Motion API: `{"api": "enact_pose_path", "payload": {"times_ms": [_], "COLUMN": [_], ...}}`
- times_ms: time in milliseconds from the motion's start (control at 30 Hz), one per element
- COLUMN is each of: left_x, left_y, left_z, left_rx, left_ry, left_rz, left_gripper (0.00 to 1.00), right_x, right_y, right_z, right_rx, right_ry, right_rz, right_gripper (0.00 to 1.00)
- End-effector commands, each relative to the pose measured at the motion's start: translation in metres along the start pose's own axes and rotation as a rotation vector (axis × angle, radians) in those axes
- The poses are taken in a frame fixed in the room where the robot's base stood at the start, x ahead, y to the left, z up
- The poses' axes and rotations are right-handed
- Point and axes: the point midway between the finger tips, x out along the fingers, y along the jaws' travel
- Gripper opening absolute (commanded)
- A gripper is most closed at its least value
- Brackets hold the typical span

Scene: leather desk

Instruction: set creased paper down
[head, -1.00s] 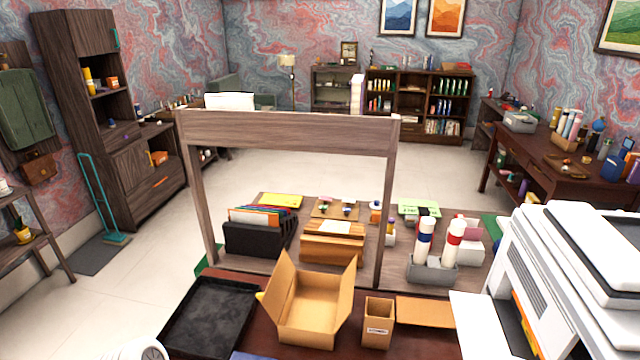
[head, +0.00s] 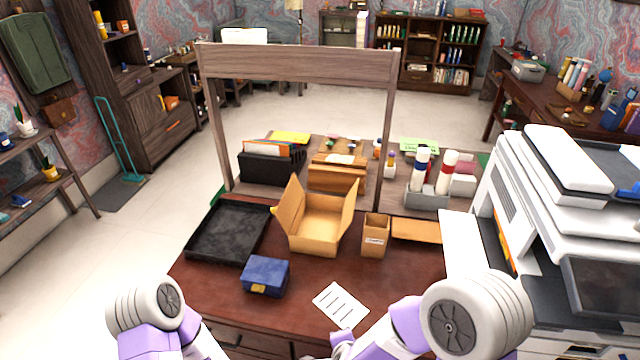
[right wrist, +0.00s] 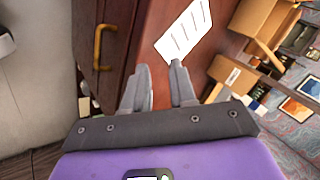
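A white sheet of paper (head: 341,305) with several short dark lines lies on the brown desk (head: 225,305) near its front edge. It also shows in the right wrist view (right wrist: 184,33), flat on the desk top beyond my fingers. I cannot make out creases clearly. My right gripper (right wrist: 160,82) is open, with a clear gap between its fingers and nothing seen between them. It is in front of the desk's drawer side, close to the paper's near end; whether a fingertip touches the paper I cannot tell. My left gripper is out of view; only my left arm shows.
A blue box (head: 265,276) sits left of the paper. Behind are a black tray (head: 228,232), an open cardboard box (head: 316,222) and a small cardboard bin (head: 375,236). A white printer (head: 545,205) stands at the right. The desk between blue box and paper is clear.

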Motion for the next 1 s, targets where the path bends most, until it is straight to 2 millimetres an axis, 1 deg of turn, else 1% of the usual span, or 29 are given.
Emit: {"api": "enact_pose_path", "payload": {"times_ms": [33, 67, 167, 200, 233, 300, 400, 500, 533, 600, 700, 1000], "left_x": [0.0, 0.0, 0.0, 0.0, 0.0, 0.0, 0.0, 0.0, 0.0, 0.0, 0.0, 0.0], "left_y": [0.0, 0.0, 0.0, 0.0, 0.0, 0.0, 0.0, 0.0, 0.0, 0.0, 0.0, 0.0], "left_z": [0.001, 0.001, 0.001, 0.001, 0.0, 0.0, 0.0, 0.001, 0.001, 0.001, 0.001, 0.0], "left_rx": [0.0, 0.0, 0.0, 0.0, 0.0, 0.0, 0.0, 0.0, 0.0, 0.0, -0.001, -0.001], "left_ry": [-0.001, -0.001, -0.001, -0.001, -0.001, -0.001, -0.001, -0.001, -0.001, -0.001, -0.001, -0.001], "left_rz": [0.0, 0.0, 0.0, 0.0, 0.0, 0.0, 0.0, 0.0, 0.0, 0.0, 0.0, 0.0], "left_gripper": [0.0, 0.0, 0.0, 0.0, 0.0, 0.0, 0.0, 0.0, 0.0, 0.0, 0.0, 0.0], "right_x": [0.012, 0.018, 0.039, 0.045, 0.049, 0.054, 0.054, 0.05, 0.049, 0.047, 0.046, 0.046], "right_y": [0.016, 0.025, 0.064, 0.083, 0.098, 0.131, 0.169, 0.193, 0.197, 0.204, 0.208, 0.207], "right_z": [-0.002, -0.002, 0.001, 0.004, 0.006, 0.013, 0.023, 0.031, 0.033, 0.035, 0.036, 0.036], "right_rx": [-0.065, -0.11, -0.286, -0.365, -0.424, -0.548, -0.685, -0.775, -0.794, -0.823, -0.84, -0.84], "right_ry": [-0.031, -0.056, -0.172, -0.234, -0.285, -0.405, -0.555, -0.66, -0.683, -0.717, -0.734, -0.731], "right_rz": [0.039, 0.057, 0.127, 0.153, 0.169, 0.192, 0.194, 0.176, 0.17, 0.159, 0.152, 0.152], "right_gripper": [0.26, 0.26, 0.26, 0.26, 0.26, 0.26, 0.26, 0.26, 0.26, 0.15, 0.0, 0.0]}}
